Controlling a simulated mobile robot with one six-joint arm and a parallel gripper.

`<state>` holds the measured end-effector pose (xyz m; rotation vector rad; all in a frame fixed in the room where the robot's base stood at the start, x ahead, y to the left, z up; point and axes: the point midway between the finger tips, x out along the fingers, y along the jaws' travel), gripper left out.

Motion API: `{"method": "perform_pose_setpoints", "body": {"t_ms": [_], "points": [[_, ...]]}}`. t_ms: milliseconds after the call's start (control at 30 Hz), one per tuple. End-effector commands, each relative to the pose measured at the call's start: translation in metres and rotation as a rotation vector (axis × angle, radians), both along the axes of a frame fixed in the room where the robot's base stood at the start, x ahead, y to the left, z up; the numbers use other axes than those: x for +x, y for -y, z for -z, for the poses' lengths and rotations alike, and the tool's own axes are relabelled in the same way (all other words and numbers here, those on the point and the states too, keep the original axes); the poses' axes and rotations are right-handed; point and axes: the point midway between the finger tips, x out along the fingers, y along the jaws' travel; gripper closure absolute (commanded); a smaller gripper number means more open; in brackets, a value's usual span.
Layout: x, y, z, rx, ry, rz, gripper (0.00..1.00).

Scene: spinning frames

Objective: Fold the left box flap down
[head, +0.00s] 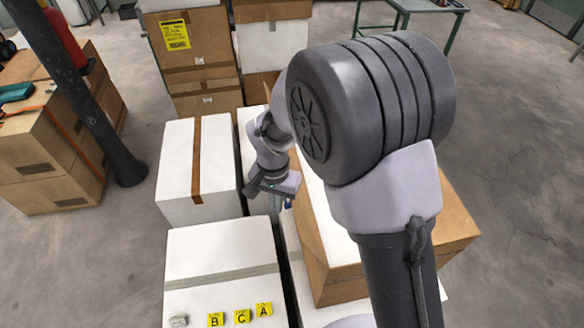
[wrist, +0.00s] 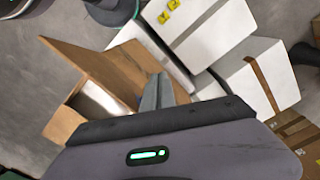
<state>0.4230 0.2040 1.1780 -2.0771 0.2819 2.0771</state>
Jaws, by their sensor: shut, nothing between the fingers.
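The open cardboard box (head: 335,278) stands right of centre in the head view, largely hidden behind my arm. In the wrist view its brown flap (wrist: 85,62) stands raised at the left, and a pale inner part (wrist: 98,100) shows below it. Another brown panel (wrist: 135,66) lies beside my fingers. I cannot tell for sure which flap is the left one. My gripper (head: 286,202) is at the box's left side in the head view. Its fingers (wrist: 157,92) are shut and empty, close to the box edge in the wrist view; contact cannot be told.
White boxes, one taped in brown (head: 197,165) and one with yellow letter tags (head: 225,265), stand close on the left. Stacked cartons (head: 205,90) stand behind. A dark post (head: 88,100) rises at far left. Open concrete floor (head: 515,150) lies to the right.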

Motion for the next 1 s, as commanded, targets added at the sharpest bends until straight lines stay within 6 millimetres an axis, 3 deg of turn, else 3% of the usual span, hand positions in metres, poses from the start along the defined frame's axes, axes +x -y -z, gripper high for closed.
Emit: {"method": "perform_pose_setpoints", "body": {"t_ms": [500, 1000], "points": [[0.001, 0.002, 0.000, 0.000, 0.000, 0.001, 1.00], [0.016, 0.061, -0.003, 0.000, 0.000, 0.003, 1.00]]}}
